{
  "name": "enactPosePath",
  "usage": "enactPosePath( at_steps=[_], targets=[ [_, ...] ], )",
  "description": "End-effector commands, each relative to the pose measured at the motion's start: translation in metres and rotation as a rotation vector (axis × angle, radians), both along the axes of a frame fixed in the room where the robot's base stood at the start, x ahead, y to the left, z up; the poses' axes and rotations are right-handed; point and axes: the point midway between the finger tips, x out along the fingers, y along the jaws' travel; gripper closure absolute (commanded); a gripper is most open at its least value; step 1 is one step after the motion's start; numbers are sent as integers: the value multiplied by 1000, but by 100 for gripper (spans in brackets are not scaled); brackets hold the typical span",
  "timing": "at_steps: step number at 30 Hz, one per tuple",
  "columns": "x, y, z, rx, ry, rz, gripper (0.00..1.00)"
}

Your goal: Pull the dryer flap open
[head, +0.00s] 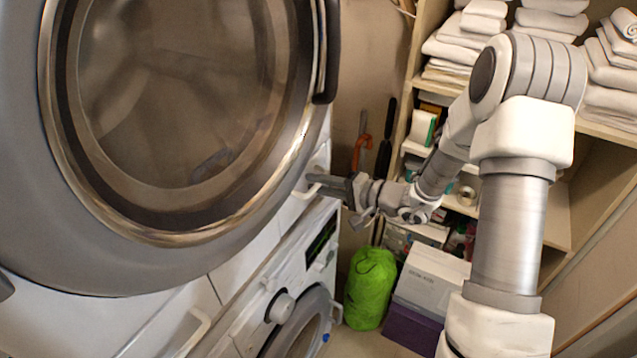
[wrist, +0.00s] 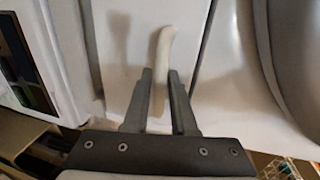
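The dryer flap (wrist: 112,45) is a flat pale panel with a slim white upright handle (wrist: 163,50) in the wrist view. In the head view, the panel (head: 294,207) shows only in part, below the big round door. My gripper (wrist: 160,72) has its two dark fingers apart, one on each side of the handle's lower part. A narrow gap seems to show on the right of the handle; I cannot tell whether a finger touches it. In the head view, my gripper (head: 318,182) reaches left to the panel, and its tips are hard to make out. The flap looks closed.
The large round door (head: 185,95) with its dark handle (head: 328,50) hangs close above my gripper. A lower machine (head: 285,300) stands below. Shelves with towels (head: 465,40) stand behind my arm.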

Motion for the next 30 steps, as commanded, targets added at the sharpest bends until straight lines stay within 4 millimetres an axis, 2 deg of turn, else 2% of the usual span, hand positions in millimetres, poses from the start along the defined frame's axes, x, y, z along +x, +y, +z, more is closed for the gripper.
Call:
enactPosePath(
  at_steps=[1, 3, 4, 30],
  targets=[
    [0, 0, 0, 0, 0, 0, 86],
    [0, 0, 0, 0, 0, 0, 99],
    [0, 0, 0, 0, 0, 0, 100],
    [0, -1, 0, 0, 0, 0, 100]
  ],
)
